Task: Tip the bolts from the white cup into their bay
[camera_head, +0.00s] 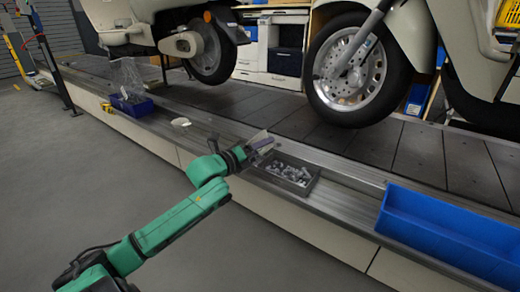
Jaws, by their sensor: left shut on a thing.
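My left arm reaches in from the lower left, and its gripper (258,145) is shut on a small pale thing (258,137) at the ledge. It looks like the white cup, partly hidden by the fingers and tilted; I cannot see inside it. Just right of and below the gripper, a dark grey open tray (312,186) sits on the ledge. Several silvery bolts or metal parts (288,173) lie in it. The held thing is beside the tray's far left corner. My right gripper is not in view.
A long blue bin (440,232) stands at the right on the ledge. A small blue bin (130,106) and a flat white piece (181,122) lie to the left. The grey floor in front is clear.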

